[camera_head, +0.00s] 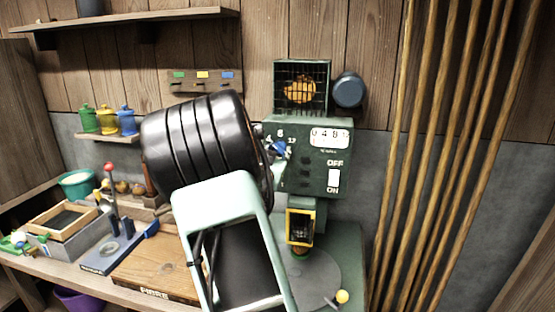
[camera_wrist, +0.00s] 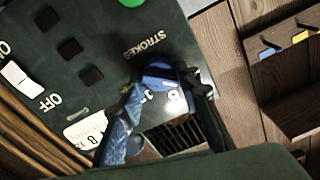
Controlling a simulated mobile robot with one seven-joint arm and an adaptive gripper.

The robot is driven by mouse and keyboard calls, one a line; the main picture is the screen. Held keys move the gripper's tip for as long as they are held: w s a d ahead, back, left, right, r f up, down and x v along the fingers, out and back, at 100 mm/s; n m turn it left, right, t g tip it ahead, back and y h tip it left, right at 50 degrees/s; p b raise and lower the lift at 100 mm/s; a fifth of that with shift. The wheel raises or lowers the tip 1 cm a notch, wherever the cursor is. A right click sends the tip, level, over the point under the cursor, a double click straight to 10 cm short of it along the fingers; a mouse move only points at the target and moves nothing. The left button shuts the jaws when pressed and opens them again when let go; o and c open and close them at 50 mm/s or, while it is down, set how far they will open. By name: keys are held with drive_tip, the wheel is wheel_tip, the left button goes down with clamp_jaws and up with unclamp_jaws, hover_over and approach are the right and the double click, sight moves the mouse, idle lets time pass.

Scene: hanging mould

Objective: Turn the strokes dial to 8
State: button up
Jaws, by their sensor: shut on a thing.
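The green machine (camera_head: 325,180) stands against the wall in the head view. Its blue strokes dial (camera_head: 277,149) sits at the panel's upper left, below the printed numbers 4, 8 and 12. In the wrist view the blue dial (camera_wrist: 157,70) is beside the STROKES label (camera_wrist: 147,39), with numbers showing near it. My gripper (camera_wrist: 168,82) is shut on the dial, one finger on either side. The fingers cover part of the scale, and I cannot tell which number the dial points to. In the head view my arm hides the panel's left side.
Right of the dial are a white counter (camera_head: 330,138) and the OFF/ON switch (camera_head: 334,179). A wire cage (camera_head: 302,86) is above the panel. A yellow-framed part (camera_head: 301,227) is below. Long wooden poles (camera_head: 440,150) stand at right. Bench items and a wooden board (camera_head: 150,272) are at left.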

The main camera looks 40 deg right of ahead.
drive_tip(key=m+b, duration=0.1)
drive_tip(key=b, duration=0.1)
drive_tip(key=m+b, duration=0.2)
drive_tip(key=b, duration=0.1)
drive_tip(key=m+b, duration=0.2)
drive_tip(key=b, duration=0.1)
drive_tip(key=shift+f, duration=0.3)
drive_tip(key=m+b, duration=0.4)
drive_tip(key=shift+r+m, duration=0.25)
drive_tip(key=shift+m, duration=0.15)
drive_tip(key=shift+b, duration=0.35)
drive_tip(key=o, duration=1.2)
drive_tip(key=shift+c, duration=0.2)
drive_tip(key=v, duration=1.2)
